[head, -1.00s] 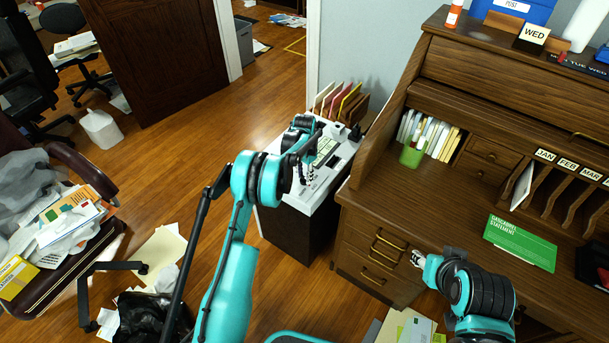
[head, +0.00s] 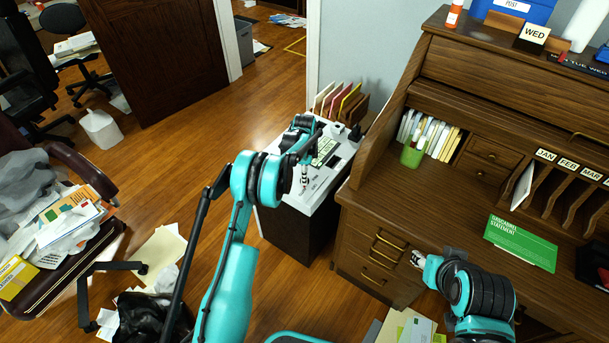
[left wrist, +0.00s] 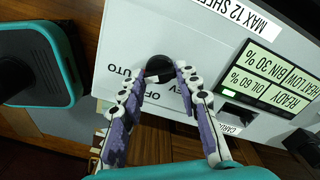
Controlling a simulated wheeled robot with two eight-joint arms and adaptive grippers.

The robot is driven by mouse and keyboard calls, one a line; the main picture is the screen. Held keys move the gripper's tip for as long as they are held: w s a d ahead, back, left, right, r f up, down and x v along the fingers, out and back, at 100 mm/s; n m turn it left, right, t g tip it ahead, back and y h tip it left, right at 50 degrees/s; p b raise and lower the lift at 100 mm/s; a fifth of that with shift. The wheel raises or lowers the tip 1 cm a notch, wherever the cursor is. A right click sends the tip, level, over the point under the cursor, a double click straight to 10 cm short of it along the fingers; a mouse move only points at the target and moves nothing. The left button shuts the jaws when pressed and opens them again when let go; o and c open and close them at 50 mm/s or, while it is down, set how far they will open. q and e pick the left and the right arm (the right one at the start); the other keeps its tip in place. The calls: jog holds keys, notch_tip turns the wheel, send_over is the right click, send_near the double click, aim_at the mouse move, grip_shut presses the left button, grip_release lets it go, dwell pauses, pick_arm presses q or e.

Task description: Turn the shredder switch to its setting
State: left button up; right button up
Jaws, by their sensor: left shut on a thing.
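The shredder (head: 292,229) is a dark cabinet with a light grey top, left of the desk. In the left wrist view its top panel (left wrist: 205,45) carries a round black switch knob (left wrist: 158,64), with upside-down labels including AUTO, OFF and REV around it. My left gripper (left wrist: 160,76) is shut on the knob, one fingertip at each side. In the head view my left gripper (head: 304,188) points down at the shredder top, and the knob is too small to make out. The knob's exact setting is unclear. My right gripper (head: 417,259) is by the desk's front; its jaw state is unclear.
A lit green display (left wrist: 268,78) sits beside the switch. File folders (head: 338,101) stand behind the shredder. The roll-top desk (head: 362,215) is close on the right. Papers (head: 160,250) and a black bag (head: 150,318) lie on the floor at the left.

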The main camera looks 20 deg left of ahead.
pick_arm(q)
jog(key=shift+m, duration=0.5)
jog(key=o, duration=1.1)
notch_tip(320, 180, up, 12)
